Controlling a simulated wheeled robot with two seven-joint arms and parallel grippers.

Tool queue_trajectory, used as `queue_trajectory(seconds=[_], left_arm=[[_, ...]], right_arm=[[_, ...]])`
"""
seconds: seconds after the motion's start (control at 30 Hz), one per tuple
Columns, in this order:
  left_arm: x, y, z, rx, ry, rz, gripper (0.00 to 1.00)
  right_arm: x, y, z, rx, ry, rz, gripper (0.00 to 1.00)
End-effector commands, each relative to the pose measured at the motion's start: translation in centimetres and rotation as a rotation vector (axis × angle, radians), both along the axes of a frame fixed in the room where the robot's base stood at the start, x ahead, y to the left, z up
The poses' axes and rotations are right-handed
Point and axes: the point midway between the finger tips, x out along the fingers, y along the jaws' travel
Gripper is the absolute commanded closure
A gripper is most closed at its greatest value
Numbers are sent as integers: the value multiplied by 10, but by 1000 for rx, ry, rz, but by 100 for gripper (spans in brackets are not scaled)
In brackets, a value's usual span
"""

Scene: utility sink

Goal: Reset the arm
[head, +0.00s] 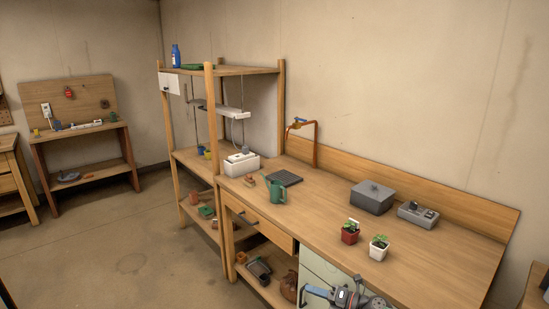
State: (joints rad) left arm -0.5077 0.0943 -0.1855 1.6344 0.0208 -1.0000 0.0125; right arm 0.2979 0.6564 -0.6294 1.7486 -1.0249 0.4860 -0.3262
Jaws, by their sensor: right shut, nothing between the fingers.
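My right gripper (314,291) shows at the bottom edge of the head view, in front of the workbench (440,258) and its pale cabinet front. It is shut and empty, and part of it and of my right arm is cut off by the frame edge. It is apart from the potted plants on the bench top. My left gripper is not in view.
A red pot (350,236) and a white pot (379,252) with plants stand near the bench's front edge. Behind are a grey box (372,199), a grey device (418,214), a green watering can (276,191) and an orange tap pipe (316,145). The floor at left is clear.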

Motion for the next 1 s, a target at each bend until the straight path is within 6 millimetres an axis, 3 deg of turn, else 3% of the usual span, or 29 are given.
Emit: queue_trajectory(seconds=[0.27,0.37,0.53,0.67,0.77,0.9,1.0], left_arm=[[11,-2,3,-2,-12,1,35],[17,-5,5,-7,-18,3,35],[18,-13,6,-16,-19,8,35],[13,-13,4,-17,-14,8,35],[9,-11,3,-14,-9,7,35],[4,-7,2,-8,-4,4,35],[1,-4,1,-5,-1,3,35]], right_arm=[[-1,-18,-79,382,362,-417,100],[-12,-31,-120,497,509,-576,100],[-49,-57,-203,666,775,-859,100],[-98,-73,-273,771,991,-1085,100],[-149,-81,-328,835,1165,-1262,100],[-233,-83,-395,896,1406,-1506,100],[-298,-79,-433,919,1569,-1670,100]])
